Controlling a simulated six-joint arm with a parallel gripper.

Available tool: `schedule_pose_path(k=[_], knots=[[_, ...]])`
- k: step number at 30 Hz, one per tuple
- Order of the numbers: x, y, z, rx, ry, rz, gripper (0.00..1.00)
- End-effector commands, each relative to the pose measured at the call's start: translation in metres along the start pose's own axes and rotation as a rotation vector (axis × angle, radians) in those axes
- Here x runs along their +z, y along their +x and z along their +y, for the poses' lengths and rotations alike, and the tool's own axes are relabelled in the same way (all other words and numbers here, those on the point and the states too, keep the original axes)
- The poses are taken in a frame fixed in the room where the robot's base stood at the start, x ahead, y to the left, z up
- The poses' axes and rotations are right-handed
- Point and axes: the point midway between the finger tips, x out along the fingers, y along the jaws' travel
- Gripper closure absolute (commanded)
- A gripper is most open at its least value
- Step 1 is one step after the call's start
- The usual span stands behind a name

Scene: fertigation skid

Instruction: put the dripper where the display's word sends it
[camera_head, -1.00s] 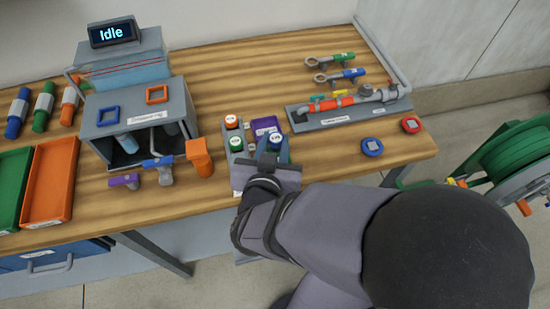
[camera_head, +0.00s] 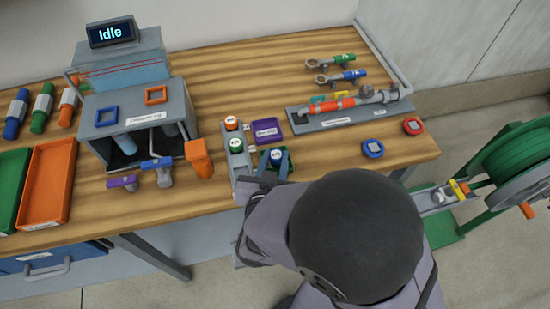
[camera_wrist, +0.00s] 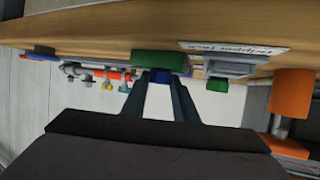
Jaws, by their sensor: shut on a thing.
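My gripper (camera_head: 275,162) is shut on a blue dripper (camera_head: 276,154) with a white labelled top. It holds the dripper upright at a small green tray (camera_head: 262,161) near the table's front edge; I cannot tell whether the dripper touches the tray. In the wrist view the blue dripper (camera_wrist: 159,76) is between the fingertips, with the green tray (camera_wrist: 160,62) beyond. The grey dripper rack (camera_head: 243,167) stands just left, with an orange dripper (camera_head: 231,122) and a green dripper (camera_head: 236,144) in it. A purple tray (camera_head: 267,131) lies behind my gripper. The display (camera_head: 111,33) reads "Idle".
A grey station (camera_head: 140,120) with blue and orange square frames stands left, with several valves in front. An orange tray (camera_head: 48,185) is further left. A pipe assembly (camera_head: 345,105) lies right of the trays. A green hose reel (camera_head: 510,160) stands off the table's right end.

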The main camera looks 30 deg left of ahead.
Motion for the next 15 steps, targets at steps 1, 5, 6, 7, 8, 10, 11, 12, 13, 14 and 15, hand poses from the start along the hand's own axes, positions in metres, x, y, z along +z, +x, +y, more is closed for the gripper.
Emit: schedule_pose_path(k=[1,5,6,7,8,10,11,12,13,14,15], knots=[[-0.0002,-0.0001,-0.0001,0.0,0.0,0.0,0.98],[0.0019,0.0008,-0.0001,0.0,0.0,0.0,0.98],[0.0031,0.0013,-0.0001,0.0,0.0,0.0,0.98],[0.0039,0.0016,-0.0001,0.0,0.0,0.0,0.98],[0.0038,0.0016,-0.0001,0.0,0.0,0.0,0.71],[0.003,0.0013,-0.0002,0.0,0.0,0.0,0.55],[0.0031,0.0013,0.0,0.0,0.0,0.0,0.55],[0.0031,0.0014,0.0003,0.001,0.0,0.0,0.55],[0.0031,0.0014,0.0005,0.001,0.0,0.0,0.55],[0.0031,0.0014,0.0007,0.002,-0.001,0.0,0.55],[0.0031,0.0014,0.0009,0.002,-0.001,0.0,0.55]])
